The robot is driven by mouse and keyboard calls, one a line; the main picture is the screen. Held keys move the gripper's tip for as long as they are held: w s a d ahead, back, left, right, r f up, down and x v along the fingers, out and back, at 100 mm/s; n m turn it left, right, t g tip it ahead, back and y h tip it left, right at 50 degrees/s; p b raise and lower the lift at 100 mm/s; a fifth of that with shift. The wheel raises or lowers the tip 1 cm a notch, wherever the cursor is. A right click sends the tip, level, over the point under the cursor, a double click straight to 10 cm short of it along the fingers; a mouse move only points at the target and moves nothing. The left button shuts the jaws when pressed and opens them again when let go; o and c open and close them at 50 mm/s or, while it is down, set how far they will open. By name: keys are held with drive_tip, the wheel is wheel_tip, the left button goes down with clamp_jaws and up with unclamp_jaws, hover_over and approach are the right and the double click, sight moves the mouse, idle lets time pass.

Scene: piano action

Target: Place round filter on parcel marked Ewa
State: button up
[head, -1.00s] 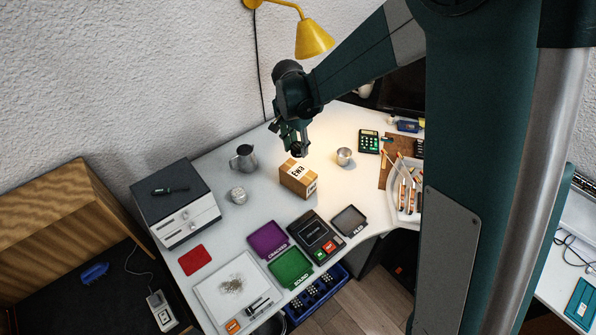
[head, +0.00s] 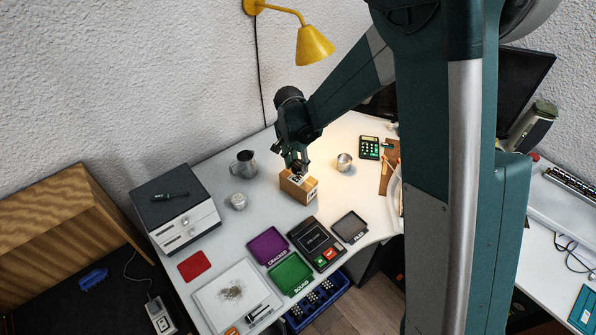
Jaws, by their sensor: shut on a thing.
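The parcel (head: 307,193) is a brown cardboard box with white labels, standing on the white desk in the middle of the head view. The top label is partly covered by my gripper. My gripper (head: 298,169) is directly over the top of the parcel, pointing down. It is shut on a small dark thing, which I take for the round filter; it is mostly hidden by the fingers. I cannot tell whether the filter touches the parcel's top.
A steel jug (head: 244,165) and a lidded silver pot (head: 237,201) stand left of the parcel; a metal cup (head: 344,162) stands right. The desk around the parcel is clear.

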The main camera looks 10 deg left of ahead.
sight(298, 171)
drive_tip(key=shift+f, duration=1.9)
drive_tip(key=shift+f+b, duration=0.15)
drive_tip(key=shift+b, duration=0.15)
drive_tip(key=o, duration=0.8)
drive_tip(key=shift+o, duration=0.2)
drive_tip(key=shift+s+a+r+p, duration=0.15)
drive_tip(key=shift+s+r+p, duration=0.05)
drive_tip(key=shift+r, duration=1.85)
drive_tip(key=shift+s+a+r+p, duration=0.15)
drive_tip(key=shift+s+r+p, duration=0.05)
drive_tip(key=shift+r, duration=1.85)
drive_tip(key=shift+s+a+r+p, duration=0.15)
drive_tip(key=shift+s+r+p, duration=0.05)
drive_tip(key=shift+r, duration=1.85)
